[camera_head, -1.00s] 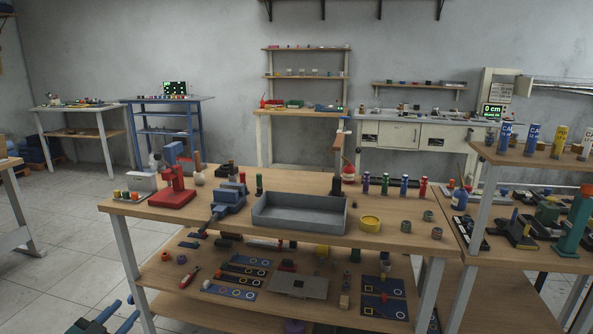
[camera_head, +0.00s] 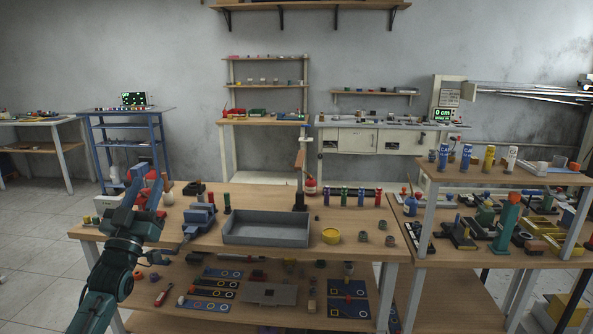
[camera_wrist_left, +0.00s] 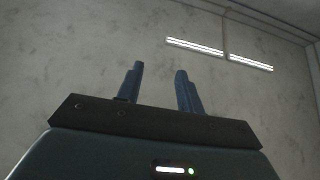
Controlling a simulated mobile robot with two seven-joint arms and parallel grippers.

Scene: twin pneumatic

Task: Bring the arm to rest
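My left arm (camera_head: 122,262) is dark green and rises from the lower left of the head view. Its left gripper (camera_head: 146,172) points up in front of the left end of the wooden workbench (camera_head: 300,203). In the left wrist view the left gripper (camera_wrist_left: 159,78) has its two blue fingers apart with nothing between them. Behind the fingers are only a grey wall and ceiling lights. My right gripper is not in view.
The gripper partly hides a red press (camera_head: 150,187) on the bench. Open floor (camera_head: 30,250) lies to the left.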

